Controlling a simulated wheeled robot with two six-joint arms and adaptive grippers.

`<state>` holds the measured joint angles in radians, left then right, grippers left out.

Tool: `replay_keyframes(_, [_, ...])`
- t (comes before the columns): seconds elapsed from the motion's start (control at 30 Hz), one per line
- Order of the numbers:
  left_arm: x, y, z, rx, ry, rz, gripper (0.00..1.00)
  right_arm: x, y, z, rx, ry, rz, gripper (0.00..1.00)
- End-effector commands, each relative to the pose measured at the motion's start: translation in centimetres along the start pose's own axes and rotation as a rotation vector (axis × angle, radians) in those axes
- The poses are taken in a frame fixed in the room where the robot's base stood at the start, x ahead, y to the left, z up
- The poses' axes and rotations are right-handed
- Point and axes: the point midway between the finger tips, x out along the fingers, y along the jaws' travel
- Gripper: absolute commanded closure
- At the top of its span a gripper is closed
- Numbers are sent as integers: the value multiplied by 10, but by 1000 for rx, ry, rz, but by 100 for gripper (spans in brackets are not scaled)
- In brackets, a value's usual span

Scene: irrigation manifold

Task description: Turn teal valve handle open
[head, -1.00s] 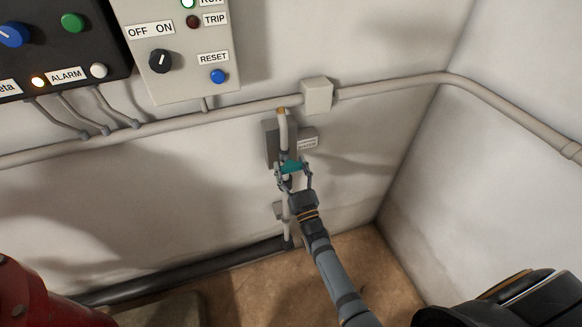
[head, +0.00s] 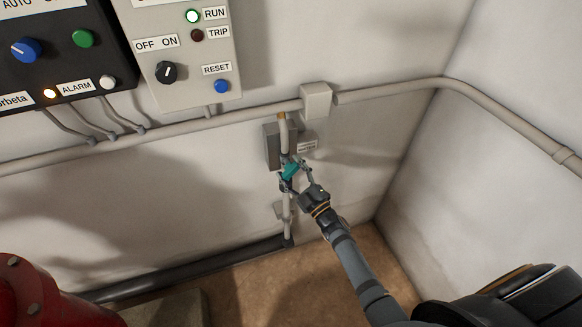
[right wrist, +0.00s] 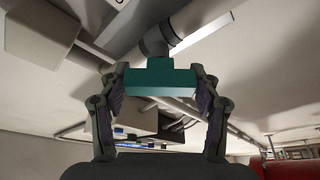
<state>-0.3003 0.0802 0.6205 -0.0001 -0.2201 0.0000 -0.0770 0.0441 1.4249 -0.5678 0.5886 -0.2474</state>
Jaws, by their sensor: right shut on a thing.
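The teal valve handle (head: 290,172) sits on a thin vertical pipe (head: 288,206) on the wall, in the middle of the head view. In the head view it looks tilted, its right end higher than its left. My right gripper (head: 296,173) is shut on it, one finger at each end. The right wrist view shows the teal handle (right wrist: 158,81) spanning between the two fingers, with its stem going up to the pipe. My left gripper is not in view.
A grey box (head: 272,148) with a label is behind the pipe. A control panel (head: 180,50) with a lit green RUN lamp hangs upper left. A dark pipe (head: 190,268) runs along the floor. A red object (head: 40,295) stands lower left.

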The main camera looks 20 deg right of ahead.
Motion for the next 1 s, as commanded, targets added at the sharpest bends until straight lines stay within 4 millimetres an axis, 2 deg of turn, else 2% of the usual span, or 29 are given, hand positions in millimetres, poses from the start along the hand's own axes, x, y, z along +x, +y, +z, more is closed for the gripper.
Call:
replay_keyframes(0.6, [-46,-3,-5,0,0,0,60,0,1,-2,-503,-1,-210,68])
replay_keyframes(1.0, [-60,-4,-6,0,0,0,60,0,-1,0,-672,-1,-280,68])
